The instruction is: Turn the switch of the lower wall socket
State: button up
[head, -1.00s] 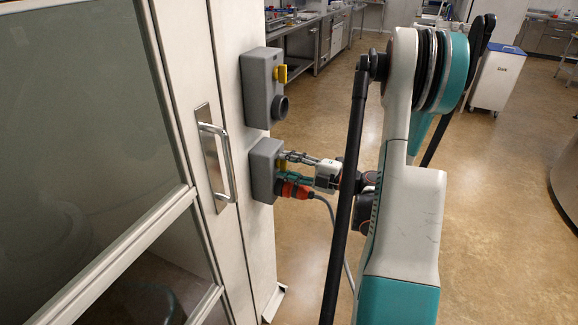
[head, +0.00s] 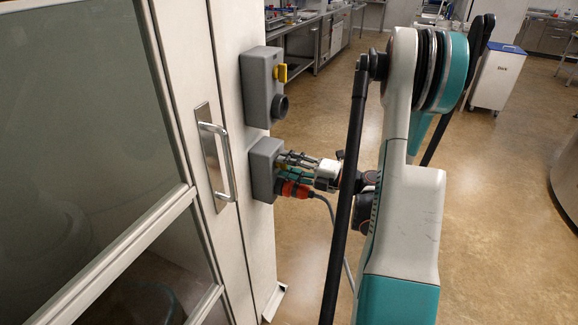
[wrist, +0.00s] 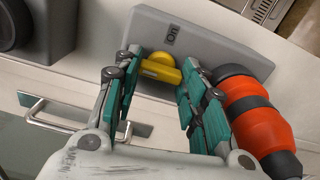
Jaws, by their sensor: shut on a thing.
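The lower wall socket (head: 262,168) is a grey box on the cabinet's side post. It also fills the upper part of the wrist view (wrist: 225,50). My gripper (head: 283,165) is shut on the switch, reaching in from the right in the head view. The box looks tilted in the wrist view. In the head view the fingers largely hide the switch.
An orange plug (head: 294,189) with a grey cable (wrist: 258,118) sits in the lower socket, close beside my right finger in the wrist view. Above is the upper socket (head: 257,90) with its own yellow switch (head: 282,73). A metal door handle (head: 226,165) is to the left.

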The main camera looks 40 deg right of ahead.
jog(key=shift+a, duration=0.1)
jog(key=o, duration=1.1)
jog(key=shift+c, duration=0.2)
jog(key=shift+m, duration=0.3)
